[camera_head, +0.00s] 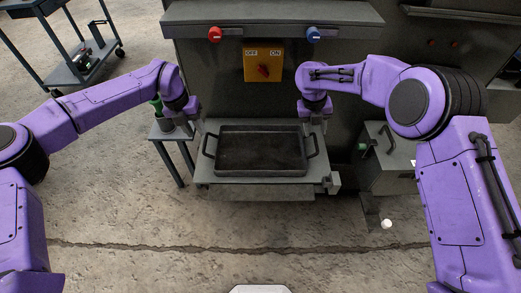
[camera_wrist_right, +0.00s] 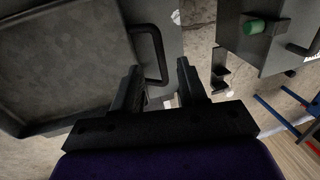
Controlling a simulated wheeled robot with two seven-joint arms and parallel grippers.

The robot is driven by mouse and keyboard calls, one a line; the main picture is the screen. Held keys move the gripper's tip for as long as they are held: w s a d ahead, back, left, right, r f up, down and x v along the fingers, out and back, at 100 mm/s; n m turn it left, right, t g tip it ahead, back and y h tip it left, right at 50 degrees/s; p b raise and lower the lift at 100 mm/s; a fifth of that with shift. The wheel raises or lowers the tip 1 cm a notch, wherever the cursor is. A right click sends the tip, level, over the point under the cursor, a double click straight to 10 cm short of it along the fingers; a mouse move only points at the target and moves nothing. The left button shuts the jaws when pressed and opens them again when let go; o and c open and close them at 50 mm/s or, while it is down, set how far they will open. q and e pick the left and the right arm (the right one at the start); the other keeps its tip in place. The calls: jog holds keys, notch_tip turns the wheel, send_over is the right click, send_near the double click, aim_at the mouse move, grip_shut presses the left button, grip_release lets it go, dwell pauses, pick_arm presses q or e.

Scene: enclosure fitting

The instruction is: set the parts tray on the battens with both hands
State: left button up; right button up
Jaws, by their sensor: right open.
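The parts tray (camera_head: 260,153) is a dark, shallow, empty tray with a handle at each end. It rests on a grey work surface (camera_head: 230,184) in the head view; I cannot make out battens under it. My left gripper (camera_head: 198,127) is by the left handle (camera_head: 208,146), pointing down; its jaws are too small to read. My right gripper (camera_head: 318,124) is above the right handle (camera_head: 313,147). In the right wrist view its fingers (camera_wrist_right: 159,68) are open, with the handle bar (camera_wrist_right: 158,50) lying between them in the picture; the depth is unclear. The tray (camera_wrist_right: 60,60) fills the left.
Behind stands a grey cabinet with a red knob (camera_head: 215,34), a blue knob (camera_head: 314,35) and a yellow off/on switch box (camera_head: 257,66). A grey box with a handle (camera_head: 385,165) is right of the tray. A small side table (camera_head: 167,132) stands left. The front floor is clear.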

aim_at(205, 145)
pick_arm(q)
jog(key=f, duration=0.2)
jog(key=d+f, duration=0.1)
jog(key=f, duration=0.5)
jog(key=shift+w+d+f, duration=0.1)
jog(key=shift+d+f, duration=0.05)
jog(key=shift+d, duration=0.2)
pick_arm(e)
jog(key=f, duration=0.2)
jog(key=d+f, duration=0.1)
jog(key=f, duration=0.5)
jog(key=shift+d+f, duration=0.2)
jog(key=shift+d, duration=0.15)
pick_arm(q)
jog(key=c, duration=0.5)
pick_arm(e)
jog(key=c, duration=0.5)
pick_arm(q)
grip_shut()
pick_arm(e)
grip_shut()
jog(key=shift+r, duration=0.1)
